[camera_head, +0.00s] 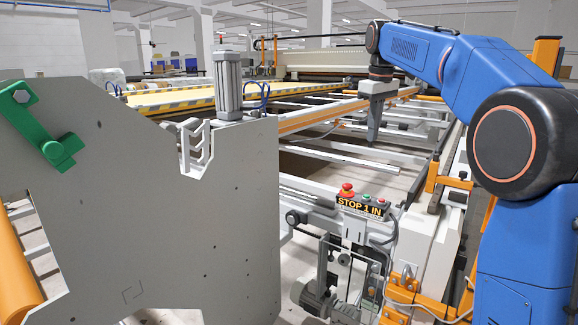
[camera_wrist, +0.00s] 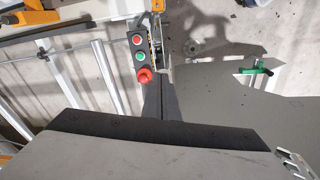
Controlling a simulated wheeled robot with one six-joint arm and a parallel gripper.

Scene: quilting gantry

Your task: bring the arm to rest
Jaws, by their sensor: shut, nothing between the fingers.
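My blue arm rises at the right of the head view and reaches left over the gantry frame. My gripper (camera_head: 372,138) hangs from it, pointing down, with its grey fingers together and nothing held. It hangs above and beyond the control box (camera_head: 360,208) labelled "STOP 1 IN", apart from it in that view. In the wrist view my gripper (camera_wrist: 161,90) shows as two dark fingers side by side, beside the box (camera_wrist: 131,40) in the picture. The red button (camera_wrist: 145,76) shows there with green and red buttons.
A large grey side plate (camera_head: 170,200) with a green lever (camera_head: 41,130) fills the left of the head view. An orange-edged rail (camera_head: 325,116) and pale crossbars lie around my gripper. A yellow-topped bed (camera_head: 180,101) stands further back. Orange brackets (camera_head: 440,183) stand near my arm.

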